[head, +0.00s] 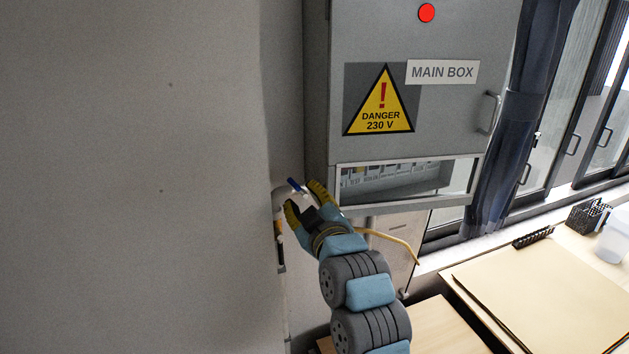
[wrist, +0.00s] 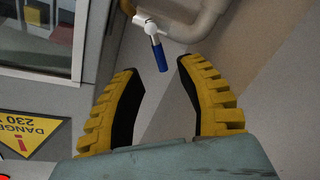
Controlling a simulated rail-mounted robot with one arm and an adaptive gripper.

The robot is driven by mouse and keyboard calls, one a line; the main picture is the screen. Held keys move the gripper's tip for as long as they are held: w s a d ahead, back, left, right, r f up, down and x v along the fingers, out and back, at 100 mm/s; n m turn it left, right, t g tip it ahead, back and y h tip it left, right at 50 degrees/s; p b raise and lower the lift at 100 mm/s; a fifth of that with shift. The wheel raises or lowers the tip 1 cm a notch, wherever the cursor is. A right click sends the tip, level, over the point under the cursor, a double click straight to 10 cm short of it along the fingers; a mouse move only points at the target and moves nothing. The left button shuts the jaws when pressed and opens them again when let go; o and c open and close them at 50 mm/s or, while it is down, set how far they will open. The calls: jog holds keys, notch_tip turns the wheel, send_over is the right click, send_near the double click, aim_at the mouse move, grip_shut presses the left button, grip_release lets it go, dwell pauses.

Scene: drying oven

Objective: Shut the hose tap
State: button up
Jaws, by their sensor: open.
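The hose tap has a blue lever handle (wrist: 160,54) on a pale metal stem, fixed to a light-coloured pipe (wrist: 195,24) at the top of the wrist view. In the head view the blue handle (head: 295,185) shows just left of the main box's lower corner. My gripper (wrist: 160,65) is open, with yellow ribbed fingers and dark inner pads. In the wrist view the handle's tip lies between the two fingertips, apart from both. In the head view my gripper (head: 303,197) is close to the tap and partly hides it and the pipe.
A grey main box (head: 450,110) with a danger sign (head: 380,106) hangs just right of and above my gripper. A plain wall (head: 140,180) fills the left. A yellow hose (head: 396,241) runs behind my arm. A desk (head: 545,295) stands at the lower right.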

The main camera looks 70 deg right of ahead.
aim_at(296, 186)
jog(key=p+x, duration=0.1)
jog(key=x, duration=0.3)
jog(key=shift+w+d+r, duration=0.1)
jog(key=shift+w+d, duration=0.15)
jog(key=shift+d, duration=0.05)
jog(key=shift+w+d, duration=0.4)
grip_shut()
